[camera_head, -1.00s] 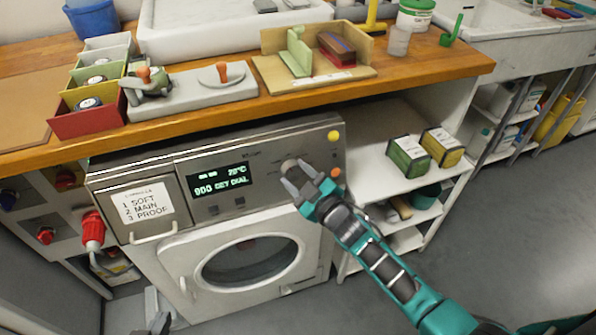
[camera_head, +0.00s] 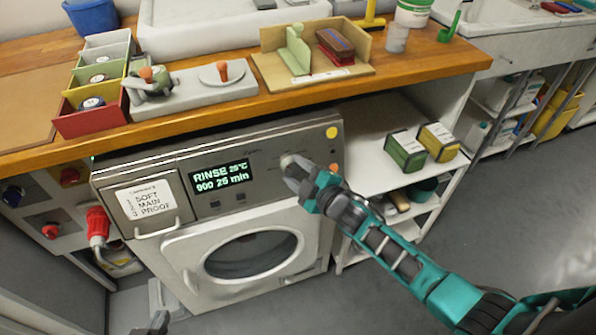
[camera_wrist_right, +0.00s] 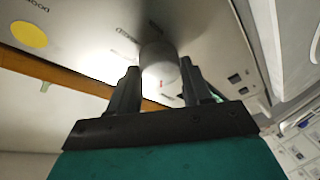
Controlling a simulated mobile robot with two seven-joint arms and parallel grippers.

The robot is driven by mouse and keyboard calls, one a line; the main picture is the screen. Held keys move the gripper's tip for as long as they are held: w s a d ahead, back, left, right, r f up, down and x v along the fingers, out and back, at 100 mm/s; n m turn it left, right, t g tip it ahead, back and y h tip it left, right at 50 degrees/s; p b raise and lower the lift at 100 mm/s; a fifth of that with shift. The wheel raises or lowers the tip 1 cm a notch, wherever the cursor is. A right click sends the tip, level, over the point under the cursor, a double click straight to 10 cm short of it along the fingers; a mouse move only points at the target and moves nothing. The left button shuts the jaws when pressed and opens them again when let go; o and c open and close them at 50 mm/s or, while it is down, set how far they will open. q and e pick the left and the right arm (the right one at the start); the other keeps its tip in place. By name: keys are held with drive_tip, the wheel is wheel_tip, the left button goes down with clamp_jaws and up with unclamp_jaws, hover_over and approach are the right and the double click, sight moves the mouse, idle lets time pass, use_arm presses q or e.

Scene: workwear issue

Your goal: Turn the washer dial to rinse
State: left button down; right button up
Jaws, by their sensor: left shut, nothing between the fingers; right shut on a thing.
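The washer (camera_head: 182,245) stands under the wooden counter, its round door shut. Its lit display (camera_head: 221,176) reads RINSE, 25°C, 900, 25 min. The round grey dial (camera_head: 286,160) sits to the right of the display, partly covered by my right gripper (camera_head: 293,171). In the right wrist view the dial (camera_wrist_right: 159,56) stands between the two fingers of the right gripper (camera_wrist_right: 161,85), which is shut on it. My left gripper (camera_head: 157,323) shows only in part at the bottom edge, low in front of the washer, shut and empty.
A labelled drawer (camera_head: 143,206) is at the washer's left. Yellow (camera_head: 332,132) and orange (camera_head: 334,168) round spots flank the dial on the right. Shelves with boxes (camera_head: 405,150) stand to the right. A red plug (camera_head: 97,222) is at left. The floor at right is clear.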

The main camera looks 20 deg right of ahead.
drive_tip(key=o, duration=1.1)
drive_tip(key=shift+c, duration=0.2)
drive_tip(key=p+v, duration=0.1)
drive_tip(key=v, duration=1.2)
drive_tip(key=shift+p, duration=0.35)
drive_tip(key=s+a+f+m+g+h, duration=0.1)
drive_tip(key=s+f+m+g, duration=0.1)
drive_tip(key=s+m, duration=0.3)
drive_tip(key=s+a+f+m+g+h, duration=0.2)
drive_tip(key=s+m, duration=0.4)
drive_tip(key=shift+s+f+m+g, duration=0.25)
drive_tip(key=shift+m+g, duration=0.05)
